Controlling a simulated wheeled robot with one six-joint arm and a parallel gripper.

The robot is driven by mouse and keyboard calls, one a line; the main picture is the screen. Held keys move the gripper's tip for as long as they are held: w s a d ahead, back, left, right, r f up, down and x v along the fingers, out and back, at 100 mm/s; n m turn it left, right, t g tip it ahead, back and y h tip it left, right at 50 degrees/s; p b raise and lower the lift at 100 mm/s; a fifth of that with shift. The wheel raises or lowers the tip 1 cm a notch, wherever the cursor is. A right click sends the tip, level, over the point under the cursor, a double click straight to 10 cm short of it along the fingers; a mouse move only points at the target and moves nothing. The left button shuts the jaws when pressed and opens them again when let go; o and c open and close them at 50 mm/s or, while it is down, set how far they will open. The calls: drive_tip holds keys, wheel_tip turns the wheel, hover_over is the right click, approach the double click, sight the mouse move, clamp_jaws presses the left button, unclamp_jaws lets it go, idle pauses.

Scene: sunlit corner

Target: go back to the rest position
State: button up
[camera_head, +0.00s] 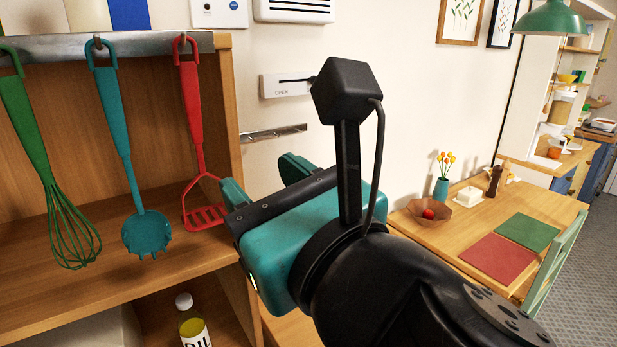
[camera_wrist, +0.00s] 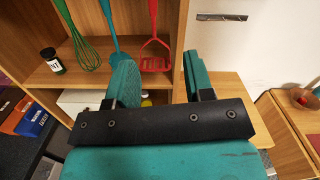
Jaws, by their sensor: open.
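My gripper (camera_head: 262,179) is in the middle of the head view, in front of the right edge of a wooden shelf unit (camera_head: 228,110). In the wrist view my gripper (camera_wrist: 159,75) has its two teal fingers spread apart with nothing between them. A red masher (camera_head: 197,140) hangs on the rail just left of my gripper and apart from it. A teal pasta server (camera_head: 121,140) and a green whisk (camera_head: 45,165) hang farther left. The masher also shows beyond the fingers in the wrist view (camera_wrist: 154,50).
A metal rail (camera_head: 150,44) holds the utensils. A bottle (camera_head: 191,322) stands on the lower shelf. A wall slider marked OPEN (camera_head: 287,86) and a metal strip (camera_head: 273,134) are behind my gripper. A table (camera_head: 465,217) with a bowl (camera_head: 428,213) is at right.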

drive_tip(key=w+d+f+m+g+h+b, duration=0.2)
drive_tip(key=w+d+f+m+h, duration=0.2)
drive_tip(key=d+f+m, duration=0.45)
drive_tip(key=w+d+f+m+g+h+b, duration=0.1)
drive_tip(key=w+d+f+m+g+h, duration=0.15)
drive_tip(key=d+f+m+h, duration=0.6)
wheel_tip(320, 180, down, 3)
drive_tip(key=s+m+g+y+b, duration=0.25)
drive_tip(key=m+g, duration=0.25)
drive_tip(key=m, duration=0.6)
drive_tip(key=s+d+m+g+y+b, duration=0.1)
drive_tip(key=s+d+m+g+y, duration=0.1)
drive_tip(key=s+m+g, duration=0.4)
drive_tip(key=s+m+y, duration=0.1)
drive_tip(key=s+m, duration=0.2)
drive_tip(key=m, duration=0.1)
drive_tip(key=shift+s+d+b, duration=0.2)
drive_tip(key=shift+s+b, duration=0.1)
drive_tip(key=shift+b, duration=0.1)
drive_tip(key=shift+c, duration=0.5)
